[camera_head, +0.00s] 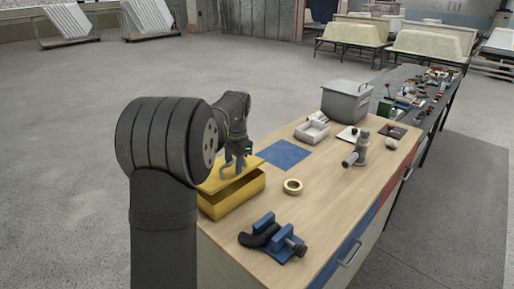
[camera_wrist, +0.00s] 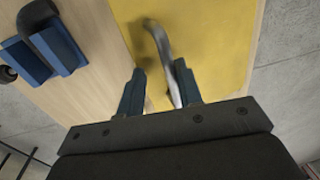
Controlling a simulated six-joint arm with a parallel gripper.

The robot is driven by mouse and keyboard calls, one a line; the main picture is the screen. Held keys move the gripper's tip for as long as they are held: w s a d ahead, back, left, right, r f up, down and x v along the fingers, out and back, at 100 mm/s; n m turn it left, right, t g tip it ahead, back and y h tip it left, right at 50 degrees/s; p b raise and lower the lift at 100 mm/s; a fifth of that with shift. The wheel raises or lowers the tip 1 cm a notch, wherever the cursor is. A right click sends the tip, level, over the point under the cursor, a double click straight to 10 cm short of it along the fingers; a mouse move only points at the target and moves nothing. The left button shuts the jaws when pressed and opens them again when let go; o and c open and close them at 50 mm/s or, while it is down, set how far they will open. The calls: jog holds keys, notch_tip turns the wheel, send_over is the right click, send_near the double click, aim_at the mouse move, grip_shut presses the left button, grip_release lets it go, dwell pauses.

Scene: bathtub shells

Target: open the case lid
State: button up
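The yellow case (camera_head: 232,199) sits on the near left end of the workbench. Its lid (camera_head: 213,183) seems tilted a little up from the body, with a darker wedge below it; my arm hides part of it. In the wrist view the yellow lid (camera_wrist: 215,40) fills the upper right, with a curved grey handle (camera_wrist: 162,45) on it. My gripper (camera_wrist: 160,88) is over the lid with its fingers apart. The handle's lower end runs between them, close to the right finger; I cannot tell if they touch. My gripper also shows above the case (camera_head: 238,166) in the head view.
A blue vise-like tool (camera_head: 272,238) and a tape roll (camera_head: 292,187) are right of the case. A blue mat (camera_head: 285,153), white tray (camera_head: 311,131), grey bin (camera_head: 346,101) and grey pipe fitting (camera_head: 357,150) are farther back. Bare wood lies between them.

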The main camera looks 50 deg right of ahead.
notch_tip(320, 180, up, 17)
jog(key=s, duration=0.2)
jog(key=f+m+t, duration=0.1)
jog(key=f+m, duration=0.5)
jog(key=f+m+t, duration=0.2)
jog(key=f+m, duration=0.4)
jog(key=f+m+t, duration=0.1)
jog(key=f+m, duration=0.5)
jog(key=shift+s+f+t, duration=0.25)
jog(key=shift+s+t, duration=0.05)
jog(key=shift+s, duration=0.05)
jog(key=s+a+r+n+g+h, duration=0.1)
jog(key=s+a+r+n+g, duration=0.1)
jog(key=s+r+n, duration=0.7)
notch_tip(320, 180, up, 4)
jog(key=n+g, duration=0.1)
jog(key=n, duration=0.4)
jog(key=shift+s+r+n+g+h, duration=0.15)
jog(key=shift+s+n+g+h, duration=0.15)
jog(key=shift+n+g, duration=0.1)
jog(key=shift+a, duration=0.1)
